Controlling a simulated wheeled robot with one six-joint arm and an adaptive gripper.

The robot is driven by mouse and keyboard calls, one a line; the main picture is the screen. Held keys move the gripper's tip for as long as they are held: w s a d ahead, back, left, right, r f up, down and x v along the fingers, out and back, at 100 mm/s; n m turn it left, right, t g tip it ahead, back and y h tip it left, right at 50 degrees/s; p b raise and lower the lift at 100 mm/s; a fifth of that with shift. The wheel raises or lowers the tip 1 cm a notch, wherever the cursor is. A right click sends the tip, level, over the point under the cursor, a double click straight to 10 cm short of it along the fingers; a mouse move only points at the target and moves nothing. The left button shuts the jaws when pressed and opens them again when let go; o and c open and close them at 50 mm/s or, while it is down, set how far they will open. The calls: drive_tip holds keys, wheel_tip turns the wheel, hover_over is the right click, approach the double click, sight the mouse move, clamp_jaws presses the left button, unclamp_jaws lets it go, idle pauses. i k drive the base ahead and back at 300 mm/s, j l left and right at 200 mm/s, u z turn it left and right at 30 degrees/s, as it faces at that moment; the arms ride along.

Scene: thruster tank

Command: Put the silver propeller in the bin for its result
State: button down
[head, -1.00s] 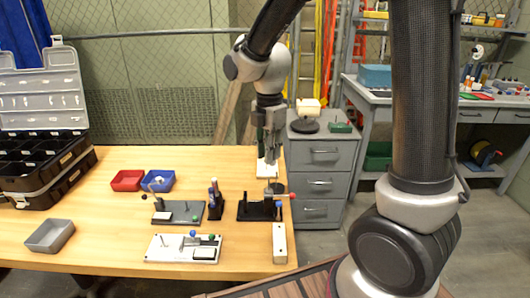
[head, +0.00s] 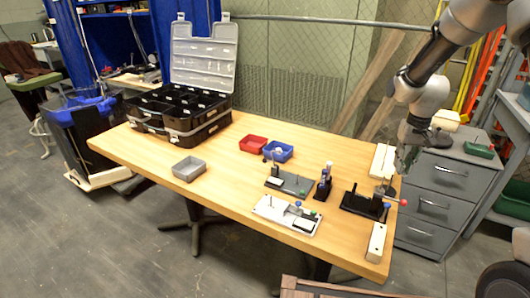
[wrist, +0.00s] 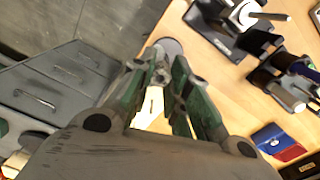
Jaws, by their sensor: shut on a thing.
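My gripper (head: 403,160) is above the back right corner of the wooden table, pointing down. In the wrist view its green-sided fingers (wrist: 161,80) are closed on a small silver piece (wrist: 160,74), which looks like the silver propeller; the fingers hide much of it. A red bin (head: 253,144) and a blue bin (head: 278,152) stand side by side at the table's back middle. The blue one holds something pale. A grey bin (head: 189,170) stands apart at the left front. I cannot read any result on the test fixtures.
A black fixture with a red-tipped lever (head: 364,205), a grey fixture (head: 290,183), a white panel with coloured knobs (head: 287,215) and a dark upright holder (head: 323,187) fill the table's right half. An open black case (head: 180,110) stands back left. A grey drawer cabinet (head: 440,190) adjoins the right edge.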

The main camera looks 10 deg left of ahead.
sight(253, 148)
drive_tip(key=k+u, duration=0.2)
drive_tip(key=k, duration=0.3)
drive_tip(key=k+j+u, duration=0.25)
drive_tip(key=k, duration=0.25)
drive_tip(key=i+j+u, duration=0.1)
drive_tip(key=u, duration=0.35)
drive_tip(key=i+j+u, duration=0.15)
drive_tip(key=u, duration=0.3)
drive_tip(key=i+j+u, duration=0.15)
drive_tip(key=u, duration=0.3)
drive_tip(key=i+j, duration=0.15)
drive_tip(key=i, duration=0.35)
drive_tip(key=i+j, duration=0.15)
drive_tip(key=i, duration=0.35)
drive_tip(key=i+z, duration=0.3)
drive_tip(key=i+j+z, duration=0.15)
drive_tip(key=z, duration=0.2)
drive_tip(key=i+l+z, duration=0.1)
drive_tip(key=z, duration=0.3)
drive_tip(key=i+z, duration=0.25)
drive_tip(key=z, duration=0.15)
drive_tip(key=i+z, duration=0.2)
drive_tip(key=z, duration=0.2)
drive_tip(key=i+u, duration=0.2)
drive_tip(key=k+l, duration=0.05)
